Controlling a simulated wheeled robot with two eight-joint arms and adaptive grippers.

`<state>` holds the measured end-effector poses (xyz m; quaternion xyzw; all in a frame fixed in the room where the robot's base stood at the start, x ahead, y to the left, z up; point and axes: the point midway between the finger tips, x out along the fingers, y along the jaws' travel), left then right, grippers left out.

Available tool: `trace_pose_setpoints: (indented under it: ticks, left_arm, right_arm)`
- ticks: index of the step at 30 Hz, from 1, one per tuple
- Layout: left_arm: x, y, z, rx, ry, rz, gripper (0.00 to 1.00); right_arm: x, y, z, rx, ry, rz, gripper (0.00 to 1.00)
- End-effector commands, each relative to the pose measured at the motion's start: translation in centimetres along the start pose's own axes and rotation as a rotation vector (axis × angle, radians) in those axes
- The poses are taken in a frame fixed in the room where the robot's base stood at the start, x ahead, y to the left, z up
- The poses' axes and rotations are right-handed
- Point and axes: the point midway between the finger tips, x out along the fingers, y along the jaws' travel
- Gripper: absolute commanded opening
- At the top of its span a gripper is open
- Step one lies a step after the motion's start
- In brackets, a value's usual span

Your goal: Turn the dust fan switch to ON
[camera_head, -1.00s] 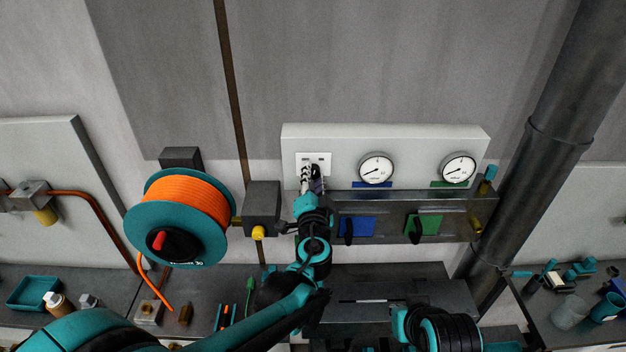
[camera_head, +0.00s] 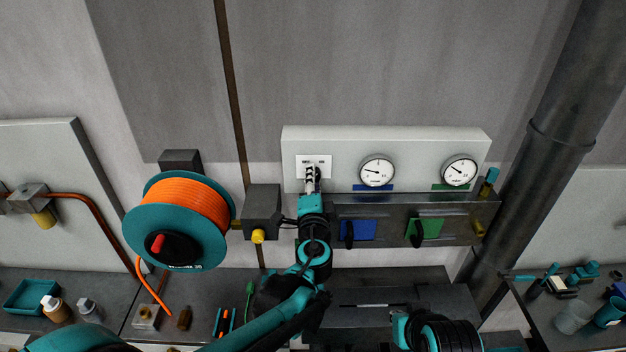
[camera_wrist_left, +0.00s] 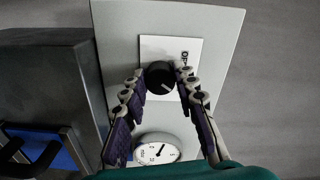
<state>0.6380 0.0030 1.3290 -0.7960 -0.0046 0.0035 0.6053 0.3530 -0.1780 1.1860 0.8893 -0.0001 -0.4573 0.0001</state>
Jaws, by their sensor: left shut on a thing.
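The dust fan switch is a round black knob (camera_wrist_left: 158,76) on a white plate (camera_head: 326,160) at the left end of the pale panel (camera_head: 415,145). My left gripper (camera_head: 311,174) is at the plate and covers the knob in the head view. In the left wrist view my left gripper (camera_wrist_left: 158,84) has one finger on each side of the knob, shut on it. A pale mark on the knob points to the lower right there. Dark lettering shows on the plate, partly hidden by a finger. My right gripper's fingers are out of view.
Two gauges, left (camera_head: 377,171) and right (camera_head: 459,171), sit right of the switch. Below them a dark rail (camera_head: 388,207) carries blue (camera_head: 358,230) and green (camera_head: 426,228) plates. An orange hose reel (camera_head: 185,210) stands left of my arm. A dark pipe (camera_head: 545,140) rises at right.

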Motion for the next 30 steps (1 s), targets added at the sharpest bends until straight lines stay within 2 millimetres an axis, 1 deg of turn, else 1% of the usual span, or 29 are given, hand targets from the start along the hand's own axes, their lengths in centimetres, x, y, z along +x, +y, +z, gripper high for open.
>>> trace_pose_setpoints:
  ticks: [6, 7, 9, 17, 20, 23, 26, 30]
  left_arm:
    - [0.0, 0.0, 0.0, 0.001, 0.001, 0.0, 0.0]
    - [0.0, 0.0, 0.0, 0.001, 0.001, 0.0, 0.33]
    - [0.0, 0.0, 0.0, 0.001, 0.001, 0.0, 0.49]
    - [0.0, 0.0, 0.0, 0.0, 0.0, 0.0, 0.49]
    - [-0.4, 0.0, 0.0, 0.0, 0.001, 0.0, 0.49]
    - [-1.6, 0.0, -0.1, 0.0, 0.001, 0.0, 0.49]
    - [-3.6, 0.0, -0.1, 0.0, 0.003, 0.001, 0.49]
    - [-6.8, 0.1, -0.1, 0.0, 0.004, 0.001, 0.49]
  right_arm:
    - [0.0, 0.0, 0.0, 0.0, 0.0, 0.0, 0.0]
    - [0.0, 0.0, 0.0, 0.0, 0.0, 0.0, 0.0]
    - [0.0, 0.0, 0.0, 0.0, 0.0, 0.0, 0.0]
    - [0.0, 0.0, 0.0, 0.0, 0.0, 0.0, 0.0]
    - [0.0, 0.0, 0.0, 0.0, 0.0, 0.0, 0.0]
    - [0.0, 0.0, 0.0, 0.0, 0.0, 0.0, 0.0]
    - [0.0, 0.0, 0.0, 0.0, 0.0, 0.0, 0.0]
    - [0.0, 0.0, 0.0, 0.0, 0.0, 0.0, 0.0]
